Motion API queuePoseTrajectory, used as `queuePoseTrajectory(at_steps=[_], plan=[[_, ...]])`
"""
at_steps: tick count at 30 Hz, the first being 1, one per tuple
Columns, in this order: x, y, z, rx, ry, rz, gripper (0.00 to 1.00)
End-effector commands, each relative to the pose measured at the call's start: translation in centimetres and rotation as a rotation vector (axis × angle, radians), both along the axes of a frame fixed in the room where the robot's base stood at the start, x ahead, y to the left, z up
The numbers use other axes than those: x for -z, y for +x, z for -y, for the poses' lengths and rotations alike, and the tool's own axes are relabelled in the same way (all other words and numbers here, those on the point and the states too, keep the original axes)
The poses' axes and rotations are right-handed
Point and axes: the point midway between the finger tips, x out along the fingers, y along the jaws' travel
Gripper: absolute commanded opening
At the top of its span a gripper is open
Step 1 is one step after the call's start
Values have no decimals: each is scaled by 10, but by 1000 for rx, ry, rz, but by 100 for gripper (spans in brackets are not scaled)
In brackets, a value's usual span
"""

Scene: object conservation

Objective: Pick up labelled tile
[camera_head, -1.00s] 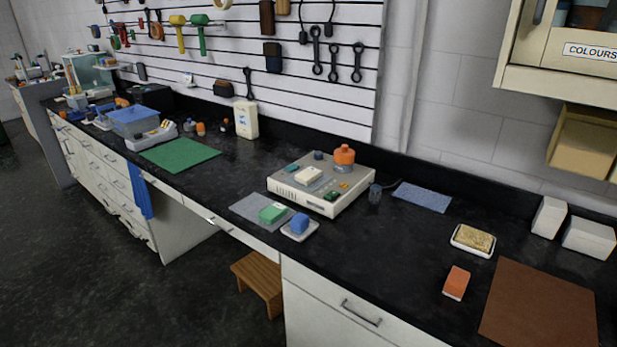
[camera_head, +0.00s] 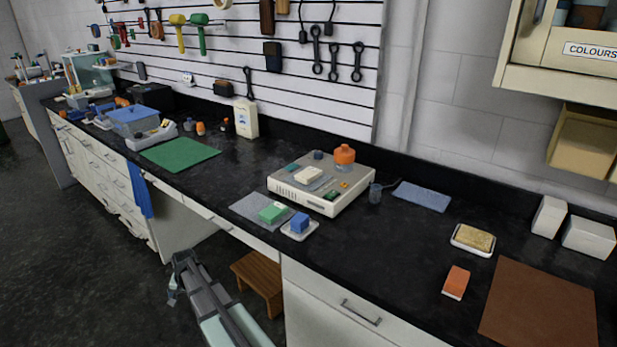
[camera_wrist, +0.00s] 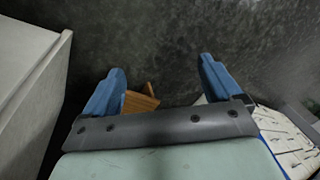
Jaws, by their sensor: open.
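No tile with a readable label can be made out. Small blocks that could be it are a green block (camera_head: 273,213) with a pale patch on a grey mat (camera_head: 247,205), and a blue block (camera_head: 300,223) on a small white dish (camera_head: 288,233). An orange block (camera_head: 456,281) lies farther right on the black counter. My gripper (camera_head: 178,272) is low in front of the counter, left of a wooden stool.
A white device (camera_head: 330,207) with small pieces on top stands mid-counter. A wooden stool (camera_head: 258,277) stands below the counter front and shows beside the left finger in the wrist view (camera_wrist: 139,102). A brown mat (camera_head: 540,308) and a yellow sponge (camera_head: 474,238) lie at right.

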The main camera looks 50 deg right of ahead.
Motion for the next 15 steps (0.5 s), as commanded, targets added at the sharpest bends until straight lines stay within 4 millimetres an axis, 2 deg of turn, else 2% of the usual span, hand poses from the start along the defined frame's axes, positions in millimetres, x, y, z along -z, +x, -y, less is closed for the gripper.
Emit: queuePoseTrajectory(at_steps=[1,6,15], plan=[[-19,19,14,32,0,33,92],[-81,60,52,138,5,130,92],[-201,115,121,310,24,301,92]])
